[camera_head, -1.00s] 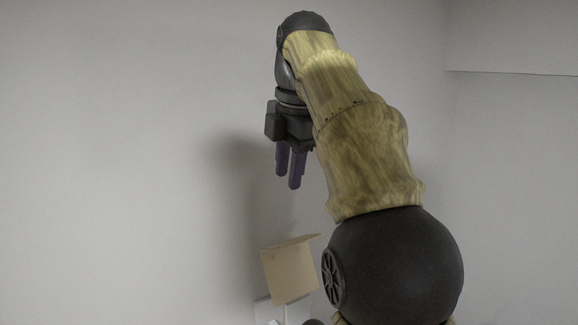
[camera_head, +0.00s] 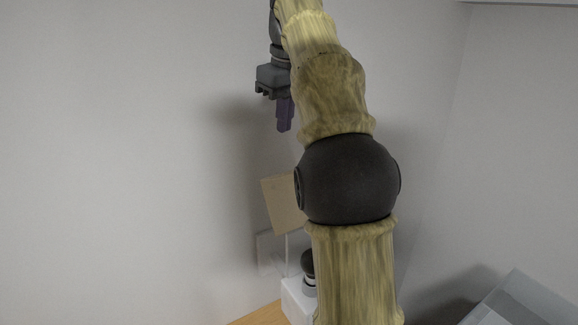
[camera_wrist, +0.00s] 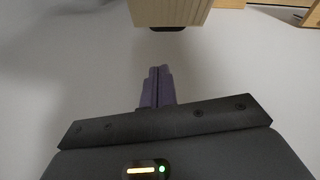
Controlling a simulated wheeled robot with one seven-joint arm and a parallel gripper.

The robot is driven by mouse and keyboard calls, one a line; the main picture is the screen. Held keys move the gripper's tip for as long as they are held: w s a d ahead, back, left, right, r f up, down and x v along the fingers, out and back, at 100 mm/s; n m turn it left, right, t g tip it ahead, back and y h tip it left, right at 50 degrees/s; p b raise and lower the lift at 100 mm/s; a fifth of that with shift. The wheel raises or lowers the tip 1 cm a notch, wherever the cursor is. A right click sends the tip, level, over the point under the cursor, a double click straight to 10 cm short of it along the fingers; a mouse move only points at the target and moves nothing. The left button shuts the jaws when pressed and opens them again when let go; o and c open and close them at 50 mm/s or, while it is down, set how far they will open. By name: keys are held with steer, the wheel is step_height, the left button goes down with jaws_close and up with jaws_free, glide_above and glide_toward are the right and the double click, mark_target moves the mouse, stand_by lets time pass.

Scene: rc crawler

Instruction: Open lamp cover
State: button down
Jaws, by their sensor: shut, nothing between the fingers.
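A tan, box-like piece (camera_head: 280,205), which looks like the lamp's cover or shade, stands above a white stem at the lower middle of the head view. My arm hides its right side. A pale ribbed tan box (camera_wrist: 170,12), probably the same piece, shows at the top of the wrist view. My gripper (camera_head: 285,128) is above the tan piece, fingers pointing down and apart from it. In the wrist view its purple fingers (camera_wrist: 157,88) are pressed together with nothing between them.
Below the tan piece are a white block (camera_head: 297,300), a pale clear panel (camera_head: 268,252) and a wooden surface (camera_head: 262,315). A clear, box-like thing (camera_head: 525,300) is at the lower right. The wall (camera_head: 120,150) left of my arm is bare.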

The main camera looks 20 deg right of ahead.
steer(key=shift+w+a+f+m, duration=0.1)
steer(key=shift+w+f+m, duration=0.2)
steer(key=shift+m, duration=0.3)
steer(key=shift+w+f+m, duration=0.2)
steer(key=shift+f+m, duration=0.05)
steer(key=shift+m, duration=0.35)
steer(key=shift+s, duration=0.1)
steer(key=f, duration=0.3)
steer(key=w+f+b, duration=0.1)
steer(key=f, duration=0.2)
steer(key=f+b, duration=0.1)
steer(key=f, duration=0.2)
steer(key=shift+w+f, duration=0.15)
steer(key=shift+f, duration=0.1)
steer(key=s, duration=0.1)
steer(key=s+r, duration=0.1)
steer(key=s, duration=0.1)
steer(key=shift+d+r+p, duration=0.2)
steer(key=shift+r+p, duration=0.1)
steer(key=shift+p, duration=0.05)
steer(key=shift+s+d+b, duration=0.15)
steer(key=shift+d+b, duration=0.05)
steer(key=shift+b, duration=0.1)
